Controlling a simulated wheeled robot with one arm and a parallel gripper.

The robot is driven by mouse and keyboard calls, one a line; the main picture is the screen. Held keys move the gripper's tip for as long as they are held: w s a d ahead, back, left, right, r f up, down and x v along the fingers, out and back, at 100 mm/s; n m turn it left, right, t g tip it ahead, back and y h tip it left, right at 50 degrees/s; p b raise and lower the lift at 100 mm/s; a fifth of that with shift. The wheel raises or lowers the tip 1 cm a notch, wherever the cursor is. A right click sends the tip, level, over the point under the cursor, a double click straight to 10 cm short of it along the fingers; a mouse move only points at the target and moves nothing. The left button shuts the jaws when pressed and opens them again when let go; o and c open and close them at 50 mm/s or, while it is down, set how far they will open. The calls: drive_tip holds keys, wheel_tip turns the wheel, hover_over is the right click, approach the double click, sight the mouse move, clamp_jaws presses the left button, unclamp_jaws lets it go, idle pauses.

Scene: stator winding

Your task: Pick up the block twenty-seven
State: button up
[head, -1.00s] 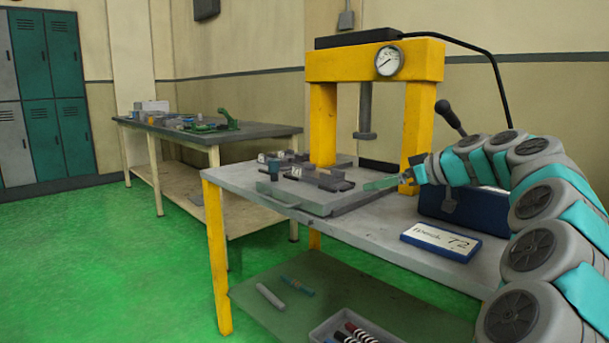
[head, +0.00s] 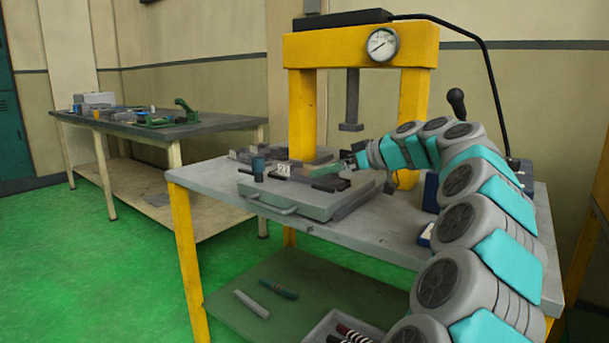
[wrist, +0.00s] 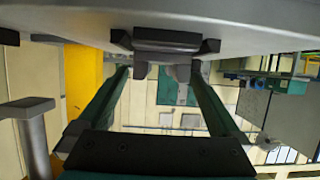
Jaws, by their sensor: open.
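On the grey plate with a handle (head: 300,204) on the press bench sits a block with a white number tag (head: 283,171); the digits are too small to read surely. Another small block (head: 256,152) lies farther back. In the wrist view, which looks upside down, my gripper (wrist: 157,75) is open, with a finger on each side. A dark grey block (wrist: 166,38) shows ahead between the fingertips, under the plate's pale surface (wrist: 250,22). I cannot tell whether they touch.
The yellow press frame (head: 303,118) with its gauge (head: 382,44) and ram (head: 351,100) stands behind the plate. A dark cup-like cylinder (head: 258,168) stands near the tagged block. A second bench (head: 215,128) stands at the left.

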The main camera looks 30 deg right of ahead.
sight(294, 170)
drive_tip(key=p+x, duration=0.1)
drive_tip(key=x, duration=0.5)
clamp_jaws()
idle(0.8)
